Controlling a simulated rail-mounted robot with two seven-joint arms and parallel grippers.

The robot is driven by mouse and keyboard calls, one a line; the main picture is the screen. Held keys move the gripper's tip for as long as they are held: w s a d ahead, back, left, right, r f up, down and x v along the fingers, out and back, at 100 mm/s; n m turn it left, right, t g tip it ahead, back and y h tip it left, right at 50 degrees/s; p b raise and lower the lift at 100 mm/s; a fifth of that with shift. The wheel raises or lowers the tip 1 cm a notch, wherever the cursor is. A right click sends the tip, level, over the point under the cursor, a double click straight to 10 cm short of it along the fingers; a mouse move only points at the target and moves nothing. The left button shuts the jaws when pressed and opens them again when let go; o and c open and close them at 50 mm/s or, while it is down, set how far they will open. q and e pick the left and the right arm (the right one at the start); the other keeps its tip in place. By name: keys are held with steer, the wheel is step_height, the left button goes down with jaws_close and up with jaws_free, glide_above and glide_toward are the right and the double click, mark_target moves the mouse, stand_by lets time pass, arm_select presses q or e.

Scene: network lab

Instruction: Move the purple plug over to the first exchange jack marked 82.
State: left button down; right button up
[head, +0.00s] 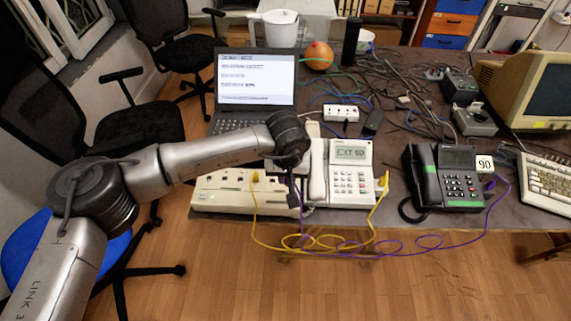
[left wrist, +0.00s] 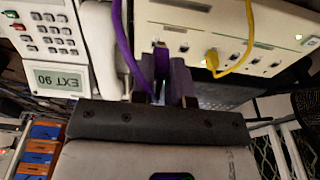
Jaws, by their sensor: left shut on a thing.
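My left gripper (head: 293,187) is over the right end of the cream exchange box (head: 222,198). In the left wrist view the gripper (left wrist: 168,92) is shut on the purple plug (left wrist: 160,64), and its purple cable (left wrist: 120,40) loops away from it. The plug tip is hidden, so I cannot tell whether it is in a jack or just in front of the exchange (left wrist: 225,22). A yellow plug (left wrist: 212,60) sits in one of the exchange's jacks. The jack numbers are too small to read. My right gripper is not in view.
A white phone (head: 350,185) with a yellow plug at its side stands close right of my gripper. A black phone (head: 445,180) and a card marked 90 (head: 484,164) are farther right. A laptop (head: 255,85) stands behind. Yellow (head: 262,235) and purple cables hang over the table's front edge.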

arm_select(q)
steer(key=s+a+r+p, duration=0.5)
steer(key=a+r, duration=0.1)
steer(key=a, duration=0.3)
steer(key=s+a+r+p, duration=0.5)
steer(key=a+r, duration=0.2)
steer(key=a, duration=0.2)
steer(key=b, duration=0.3)
glide_above(210, 180)
step_height(210, 180, down, 13)
steer(key=shift+w+a+f+b, duration=0.15)
steer(key=shift+f+b, duration=0.4)
steer(key=shift+f, duration=0.5)
steer(key=shift+a+f+b, duration=0.1)
steer(key=shift+f+b, duration=0.45)
steer(key=shift+f, duration=0.45)
steer(key=c, duration=1.6)
jaws_free()
steer(key=shift+c, duration=0.2)
jaws_close()
